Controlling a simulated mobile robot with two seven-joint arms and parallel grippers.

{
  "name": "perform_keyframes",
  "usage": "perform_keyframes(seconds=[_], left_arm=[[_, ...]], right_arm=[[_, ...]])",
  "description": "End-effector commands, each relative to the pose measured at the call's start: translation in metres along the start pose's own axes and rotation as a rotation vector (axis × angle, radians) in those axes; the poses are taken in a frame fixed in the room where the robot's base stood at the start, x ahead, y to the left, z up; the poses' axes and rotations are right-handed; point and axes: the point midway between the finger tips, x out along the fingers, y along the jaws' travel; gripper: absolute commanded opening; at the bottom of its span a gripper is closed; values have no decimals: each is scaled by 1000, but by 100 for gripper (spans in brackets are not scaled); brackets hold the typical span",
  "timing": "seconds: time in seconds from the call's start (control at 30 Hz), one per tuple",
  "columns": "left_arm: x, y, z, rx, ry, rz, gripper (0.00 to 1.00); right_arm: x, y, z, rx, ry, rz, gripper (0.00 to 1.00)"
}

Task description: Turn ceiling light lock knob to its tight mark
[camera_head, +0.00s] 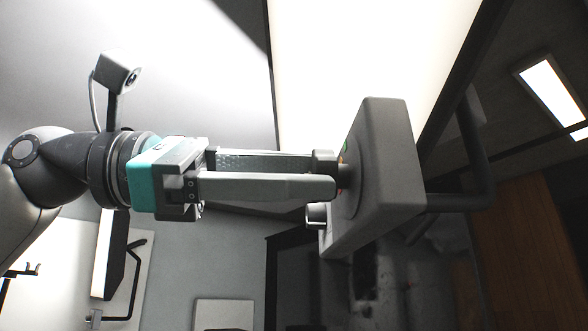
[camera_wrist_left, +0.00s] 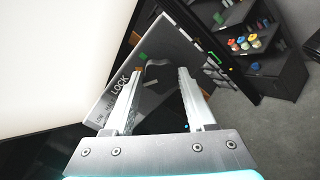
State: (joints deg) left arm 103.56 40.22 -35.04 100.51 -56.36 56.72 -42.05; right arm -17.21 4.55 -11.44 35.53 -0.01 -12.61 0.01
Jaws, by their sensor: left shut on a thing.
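The lock knob (camera_head: 344,177) is a dark piece on the face of a grey box-shaped housing (camera_head: 388,160) beside the lit ceiling light panel (camera_head: 365,45). My left gripper (camera_head: 325,172) reaches in from the left with its fingertips closed on the knob, which they partly hide. In the left wrist view the grey lock plate (camera_wrist_left: 113,97) carries the word LOCK, smaller lettering and a green mark (camera_wrist_left: 142,57). The dark knob (camera_wrist_left: 157,72) shows between the fingers. I cannot tell which mark it points to. My right gripper is not in view.
A bent dark bar (camera_head: 482,150) runs behind the housing.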

Motion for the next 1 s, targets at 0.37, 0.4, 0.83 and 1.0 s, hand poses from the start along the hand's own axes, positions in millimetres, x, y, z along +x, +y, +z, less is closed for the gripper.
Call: perform_keyframes(seconds=[0.37, 0.4, 0.83, 1.0], left_arm=[[0, 0, 0, 357, -2, 0, 0], [0, 0, 1, 395, -2, 0, 0], [0, -1, 0, 787, -1, 0, 0], [0, -1, 0, 908, -1, 1, 0]], right_arm=[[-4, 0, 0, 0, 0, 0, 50], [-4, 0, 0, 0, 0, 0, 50], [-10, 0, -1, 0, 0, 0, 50], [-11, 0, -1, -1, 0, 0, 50]])
